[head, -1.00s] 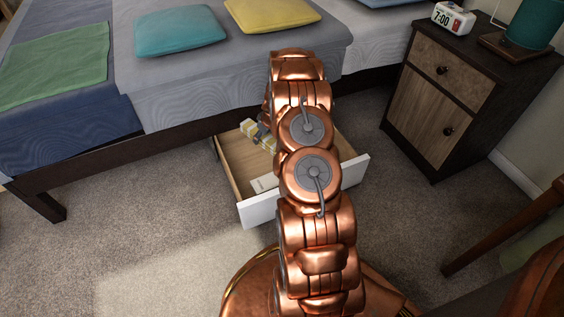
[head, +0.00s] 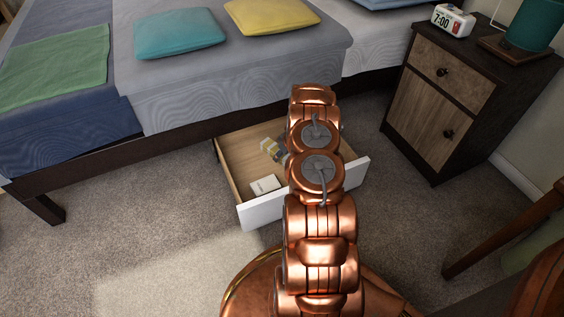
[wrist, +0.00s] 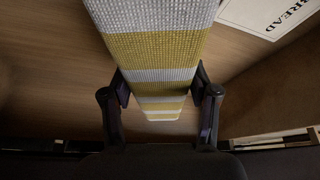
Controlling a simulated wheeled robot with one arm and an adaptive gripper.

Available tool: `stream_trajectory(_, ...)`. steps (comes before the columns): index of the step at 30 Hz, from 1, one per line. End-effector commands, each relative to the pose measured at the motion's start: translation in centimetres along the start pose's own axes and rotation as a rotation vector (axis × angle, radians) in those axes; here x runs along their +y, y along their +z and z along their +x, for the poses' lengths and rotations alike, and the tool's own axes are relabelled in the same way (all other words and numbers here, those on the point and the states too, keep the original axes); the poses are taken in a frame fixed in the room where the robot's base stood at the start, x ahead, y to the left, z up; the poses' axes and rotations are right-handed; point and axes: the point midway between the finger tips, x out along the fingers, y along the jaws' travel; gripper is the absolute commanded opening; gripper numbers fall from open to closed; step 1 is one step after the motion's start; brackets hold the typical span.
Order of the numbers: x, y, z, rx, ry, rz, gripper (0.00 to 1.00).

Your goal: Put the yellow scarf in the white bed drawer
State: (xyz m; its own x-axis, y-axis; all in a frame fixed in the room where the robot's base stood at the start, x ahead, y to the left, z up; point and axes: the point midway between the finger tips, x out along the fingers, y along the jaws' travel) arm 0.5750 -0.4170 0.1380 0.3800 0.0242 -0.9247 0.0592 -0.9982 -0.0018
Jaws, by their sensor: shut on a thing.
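The yellow scarf, striped yellow and pale grey, shows in the wrist view (wrist: 155,50) between the two fingers of my gripper (wrist: 160,105), which is shut on it. In the head view a small part of the scarf (head: 270,148) shows inside the drawer outline, left of my arm. The white-fronted bed drawer (head: 262,213) is pulled out from under the bed, with a wooden inside. The wrist view shows its wooden floor (wrist: 60,75) below the scarf. I cannot tell whether the scarf touches that floor. My arm hides the drawer's middle right.
The bed (head: 230,75) stands behind the drawer. A nightstand (head: 435,100) stands to the right. Carpet left of the drawer is clear.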

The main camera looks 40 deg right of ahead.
Motion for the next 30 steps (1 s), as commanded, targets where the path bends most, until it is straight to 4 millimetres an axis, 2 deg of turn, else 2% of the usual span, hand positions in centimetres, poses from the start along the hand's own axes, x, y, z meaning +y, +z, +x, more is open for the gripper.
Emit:
stream_trajectory(11, 0.2, 1.4, 3.6, 0.002, 0.003, 0.002, 0.16)
stream_trajectory(30, 0.1, 1.8, 4.4, 0.001, 0.002, 0.001, 0.16)
